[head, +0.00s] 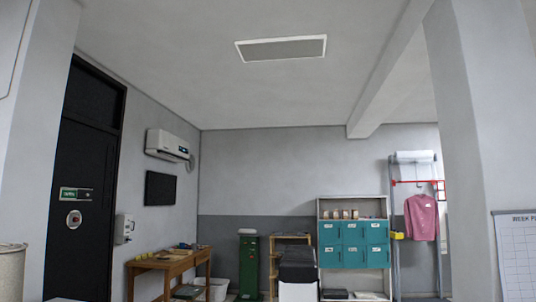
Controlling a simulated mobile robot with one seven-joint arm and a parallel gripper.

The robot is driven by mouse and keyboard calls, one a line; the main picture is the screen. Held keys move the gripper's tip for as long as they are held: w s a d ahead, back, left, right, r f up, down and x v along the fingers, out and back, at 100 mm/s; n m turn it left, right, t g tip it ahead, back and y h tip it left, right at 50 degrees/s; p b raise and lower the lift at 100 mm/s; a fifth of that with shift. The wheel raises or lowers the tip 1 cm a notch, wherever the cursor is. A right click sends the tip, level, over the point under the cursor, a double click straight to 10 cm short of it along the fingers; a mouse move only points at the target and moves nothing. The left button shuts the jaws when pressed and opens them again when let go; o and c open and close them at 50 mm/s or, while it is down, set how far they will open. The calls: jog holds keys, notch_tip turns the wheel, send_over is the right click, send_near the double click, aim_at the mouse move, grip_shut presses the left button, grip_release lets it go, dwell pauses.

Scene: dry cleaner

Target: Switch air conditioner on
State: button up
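The air conditioner (167,145) is a white wall unit, mounted high on the left wall past the black door. A small dark panel with a bluish mark shows on its front. I cannot tell from this view whether it is on. Below it hangs a flat black screen (160,188). A white box (124,228) is fixed to the wall between the door and the desk; its kind is too small to tell. My gripper is not in view.
A wooden desk (168,263) with items on it stands along the left wall. At the back are a green bin (248,266), a shelf with teal lockers (353,245) and a rack with a pink shirt (421,217). A pillar (476,150) stands at right.

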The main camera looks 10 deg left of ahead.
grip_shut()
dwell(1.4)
